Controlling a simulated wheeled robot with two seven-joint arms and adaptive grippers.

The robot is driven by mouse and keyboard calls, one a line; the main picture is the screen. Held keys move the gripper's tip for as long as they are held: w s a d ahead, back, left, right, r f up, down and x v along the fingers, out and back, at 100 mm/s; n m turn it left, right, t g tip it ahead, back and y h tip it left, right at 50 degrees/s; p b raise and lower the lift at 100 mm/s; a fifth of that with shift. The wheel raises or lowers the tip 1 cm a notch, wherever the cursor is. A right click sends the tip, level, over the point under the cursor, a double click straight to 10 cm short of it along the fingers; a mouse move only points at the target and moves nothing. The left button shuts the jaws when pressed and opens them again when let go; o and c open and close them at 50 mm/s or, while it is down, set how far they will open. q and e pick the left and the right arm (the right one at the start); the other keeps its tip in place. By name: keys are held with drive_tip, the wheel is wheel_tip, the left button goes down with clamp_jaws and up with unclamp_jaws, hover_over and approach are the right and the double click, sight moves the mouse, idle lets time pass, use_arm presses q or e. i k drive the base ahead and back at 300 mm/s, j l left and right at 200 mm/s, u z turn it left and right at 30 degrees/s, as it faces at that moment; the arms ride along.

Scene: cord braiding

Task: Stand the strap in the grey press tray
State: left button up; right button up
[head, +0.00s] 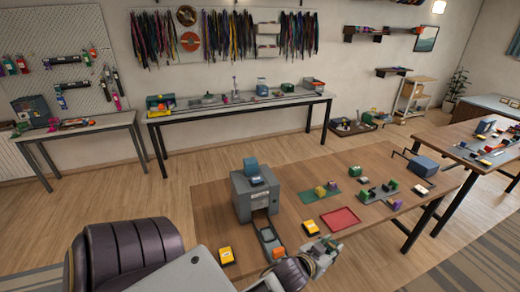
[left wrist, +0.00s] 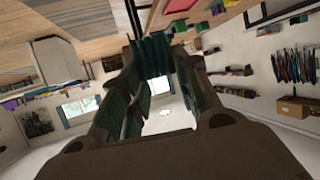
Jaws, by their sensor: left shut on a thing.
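The grey press (head: 255,196) stands near the left end of the wooden table. A narrow grey tray (head: 268,237) reaches out from its front toward me, with a small orange piece (head: 278,252) at its near end. My left gripper (head: 328,246) is low over the table's near edge, to the right of that tray. In the left wrist view its fingers (left wrist: 152,75) close on a dark teal, ribbed piece (left wrist: 152,55), apparently the strap. In the head view I cannot make out the held piece clearly. My right gripper is not in view.
A red tray (head: 341,219) lies to the right of the press, with a green mat (head: 318,194) behind it. Yellow-and-black blocks stand left of the grey tray (head: 226,255) and near my gripper (head: 310,228).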

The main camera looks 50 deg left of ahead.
sight(268, 235)
drive_tip(key=i+l+u, duration=0.15)
drive_tip(key=u, duration=0.25)
drive_tip(key=i+l+u, duration=0.5)
drive_tip(key=u, duration=0.25)
drive_tip(key=i+l+u, duration=0.1)
drive_tip(key=l+u, duration=0.25)
drive_tip(key=i+l+u, duration=0.1)
drive_tip(key=l+u, duration=0.25)
drive_tip(key=l, duration=0.2)
drive_tip(key=l+u, duration=0.3)
drive_tip(key=l, duration=0.25)
drive_tip(key=l+u, duration=0.35)
drive_tip(key=l, duration=0.65)
